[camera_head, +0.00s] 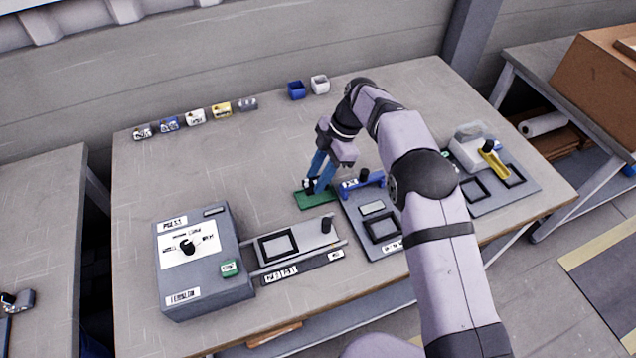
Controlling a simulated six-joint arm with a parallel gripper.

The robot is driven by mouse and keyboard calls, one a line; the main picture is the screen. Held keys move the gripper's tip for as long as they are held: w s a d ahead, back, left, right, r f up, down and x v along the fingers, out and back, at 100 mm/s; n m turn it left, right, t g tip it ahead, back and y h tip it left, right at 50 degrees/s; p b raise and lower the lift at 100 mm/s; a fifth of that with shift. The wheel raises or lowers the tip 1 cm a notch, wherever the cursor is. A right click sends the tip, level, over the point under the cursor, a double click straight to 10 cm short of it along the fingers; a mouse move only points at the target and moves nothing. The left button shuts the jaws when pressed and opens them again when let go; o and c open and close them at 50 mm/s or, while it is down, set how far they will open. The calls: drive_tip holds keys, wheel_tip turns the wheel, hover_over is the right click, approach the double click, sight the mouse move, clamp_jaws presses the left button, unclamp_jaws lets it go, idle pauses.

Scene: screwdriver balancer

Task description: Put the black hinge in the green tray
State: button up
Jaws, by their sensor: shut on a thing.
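The green tray (315,201) lies flat on the table, near the middle, behind the grey sliding fixture. My gripper (317,187) points down over the left and middle part of the tray, with its blue fingers close together. It is shut on a small black piece, the black hinge (309,186), at the fingertips. The hinge is low over the tray or at its surface; I cannot tell whether it touches. The fingers and the small size hide most of the hinge.
A grey control box (200,262) with a dial stands front left, beside the sliding fixture (290,245). Several small bins (196,117) line the back edge. The table's left middle is clear.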

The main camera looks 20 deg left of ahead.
drive_tip(key=shift+f+p, duration=0.6)
drive_tip(key=shift+f, duration=1.2)
drive_tip(key=shift+f, duration=0.2)
drive_tip(key=o, duration=1.1)
drive_tip(key=shift+o, duration=0.2)
drive_tip(key=shift+r, duration=0.15)
drive_tip(key=shift+r, duration=0.15)
drive_tip(key=b+v, duration=0.2)
drive_tip(key=v, duration=0.9)
drive_tip(key=shift+d+r+b, duration=0.15)
drive_tip(key=shift+r+b, duration=0.2)
drive_tip(key=shift+w, duration=0.1)
